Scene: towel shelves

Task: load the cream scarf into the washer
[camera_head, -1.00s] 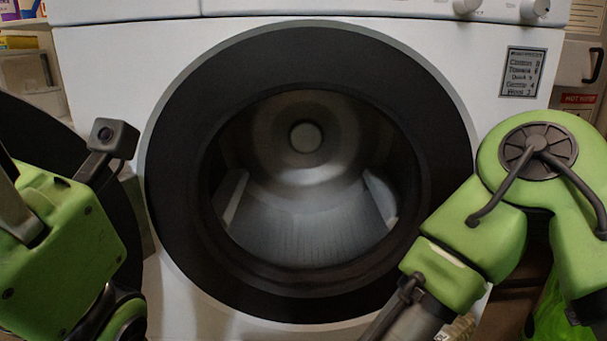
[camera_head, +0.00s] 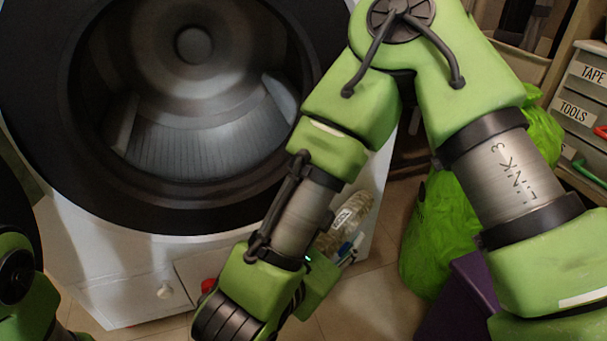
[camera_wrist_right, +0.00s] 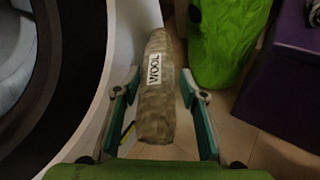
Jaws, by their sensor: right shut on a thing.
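The cream scarf (camera_head: 352,212) is a rolled, mottled beige bundle with a white label, seen past my right forearm in the head view. In the right wrist view the scarf (camera_wrist_right: 157,105) stands lengthwise between the two fingers, its label reading WOOL. My right gripper (camera_wrist_right: 160,80) is shut on it; in the head view the gripper is mostly hidden behind my arm. The scarf is outside the washer (camera_head: 120,290), to the right of its front. The washer's round opening shows an empty grey drum (camera_head: 195,110). My left gripper is out of view; only left arm parts show.
A bright green bag (camera_head: 440,235) stands on the floor right of the washer, beside a purple box (camera_head: 470,290). Drawers labelled TAPE and TOOLS (camera_head: 575,110) are at the far right. The washer's dark rim (camera_wrist_right: 85,60) is close left of the right gripper.

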